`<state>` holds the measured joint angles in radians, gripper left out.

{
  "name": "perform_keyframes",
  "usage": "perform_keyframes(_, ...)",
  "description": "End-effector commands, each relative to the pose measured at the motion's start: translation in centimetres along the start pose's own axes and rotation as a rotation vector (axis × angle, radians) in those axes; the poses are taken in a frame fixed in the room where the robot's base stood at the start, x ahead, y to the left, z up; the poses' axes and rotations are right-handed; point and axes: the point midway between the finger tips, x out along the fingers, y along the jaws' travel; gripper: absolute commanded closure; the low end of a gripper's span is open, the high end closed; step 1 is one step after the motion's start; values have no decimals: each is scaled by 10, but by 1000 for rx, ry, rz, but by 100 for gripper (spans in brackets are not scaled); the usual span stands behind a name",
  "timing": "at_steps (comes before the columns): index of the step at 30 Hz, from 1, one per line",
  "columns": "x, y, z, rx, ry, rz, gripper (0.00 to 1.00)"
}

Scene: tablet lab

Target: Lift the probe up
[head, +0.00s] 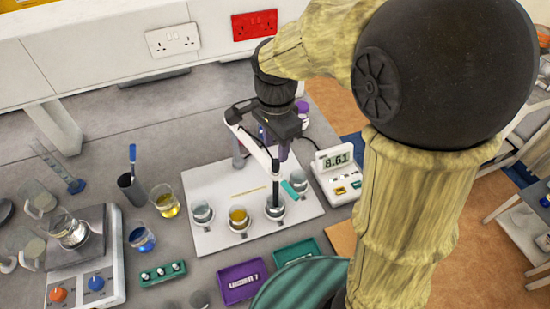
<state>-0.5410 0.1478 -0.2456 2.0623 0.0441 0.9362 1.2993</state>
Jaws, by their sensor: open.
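The probe (275,189) is a thin dark rod. It hangs upright from the end of a white holder arm (250,143), and its lower end is in a glass beaker (275,210) on a white board. My gripper (275,147) points down just above the probe's top and the end of the holder arm. Its jaws are open, but the fingertips are small and partly hidden by the holder arm. I cannot tell whether they touch the probe.
Several beakers stand on the white board (208,236), one with yellow liquid (238,216). A meter (338,165) reading 8.61 stands to the right. A purple tray (241,282) and a green rack (162,274) lie in front. The back bench is clear.

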Motion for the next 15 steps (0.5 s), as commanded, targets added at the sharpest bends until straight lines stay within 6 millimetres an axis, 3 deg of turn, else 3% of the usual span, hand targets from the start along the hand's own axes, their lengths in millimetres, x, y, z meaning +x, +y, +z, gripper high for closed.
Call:
perform_keyframes(9, 50, 0, 0, 1, -1, 4, 60)
perform_keyframes(15, 60, 0, 0, 0, 0, 1, 60)
